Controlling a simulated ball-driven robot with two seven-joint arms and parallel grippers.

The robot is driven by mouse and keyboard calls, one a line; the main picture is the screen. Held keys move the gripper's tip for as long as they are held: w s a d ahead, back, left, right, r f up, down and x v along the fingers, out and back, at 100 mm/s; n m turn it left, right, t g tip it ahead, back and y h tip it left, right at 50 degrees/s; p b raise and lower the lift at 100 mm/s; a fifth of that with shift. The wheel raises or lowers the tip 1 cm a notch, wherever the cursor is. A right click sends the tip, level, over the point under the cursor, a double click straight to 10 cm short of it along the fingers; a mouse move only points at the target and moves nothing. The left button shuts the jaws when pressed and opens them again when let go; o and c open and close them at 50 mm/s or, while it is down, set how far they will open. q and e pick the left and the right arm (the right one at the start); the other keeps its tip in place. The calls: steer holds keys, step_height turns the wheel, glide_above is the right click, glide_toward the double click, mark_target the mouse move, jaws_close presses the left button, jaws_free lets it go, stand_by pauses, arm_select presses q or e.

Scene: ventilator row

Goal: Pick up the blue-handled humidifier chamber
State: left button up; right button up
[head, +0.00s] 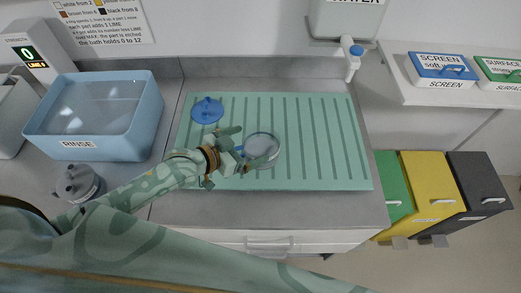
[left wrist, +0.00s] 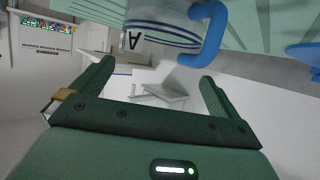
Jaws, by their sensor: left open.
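The humidifier chamber (head: 262,146) stands on the green ribbed drain mat (head: 320,150), just ahead of my left gripper. It is a round, clear-grey vessel with a blue handle on its left side. In the left wrist view the chamber (left wrist: 160,30) fills the top, marked with the letter A and blue rings, and its blue handle (left wrist: 211,35) curves down on its right. My left gripper (head: 246,147) is open and empty close to the handle; its two fingers (left wrist: 157,75) are spread wide in the wrist view, with the handle beyond them. My right gripper is not in view.
A blue round lid-like part (head: 207,110) lies on the mat behind my gripper. A RINSE basin (head: 88,144) stands left, with a grey capped container (head: 78,183) before it. A WATER tank with tap (head: 352,52) hangs behind. Bins (head: 432,190) stand right. The mat's right half is clear.

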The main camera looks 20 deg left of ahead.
mark_target(274, 137)
arm_select(q)
steer(key=b+x, duration=0.1)
steer(key=x, duration=0.4)
steer(key=shift+d+f, duration=0.2)
steer(key=shift+f, duration=0.1)
steer(key=shift+s+a, duration=0.1)
steer(key=shift+s, duration=0.05)
steer(key=shift+c, duration=0.7)
steer(key=c, duration=0.8)
steer(key=shift+r, duration=0.1)
